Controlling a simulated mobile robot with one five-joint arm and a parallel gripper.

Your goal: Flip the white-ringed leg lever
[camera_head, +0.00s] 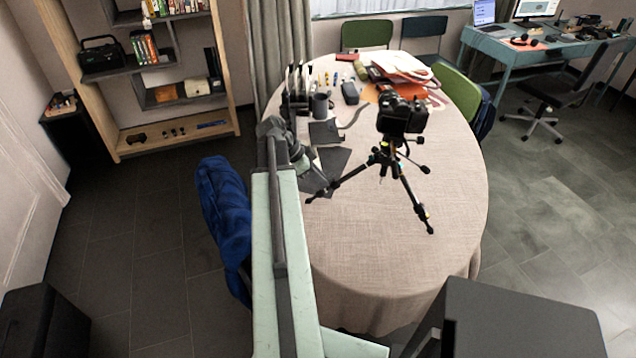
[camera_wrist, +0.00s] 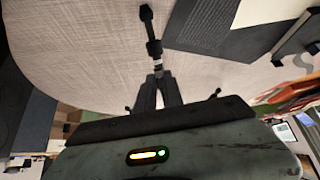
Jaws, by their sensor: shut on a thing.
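The black tripod (camera_head: 385,158) stands with spread legs on the cloth-covered table (camera_head: 440,215) and bears a black camera (camera_head: 402,115). In the wrist view one dark tripod leg (camera_wrist: 149,25) runs down from the top edge, with a white ring (camera_wrist: 157,63) just in front of my fingers. My gripper (camera_wrist: 158,77) is shut on the lever by that ring; its fingers hide most of the lever, so its angle cannot be told. In the head view my gripper (camera_head: 322,183) is at the lower part of the left tripod leg, and the ring is too small to make out.
Papers (camera_head: 400,66) and small items crowd the table's far side. A chair with a blue jacket (camera_head: 222,215) stands left of my arm. The table's right front is clear.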

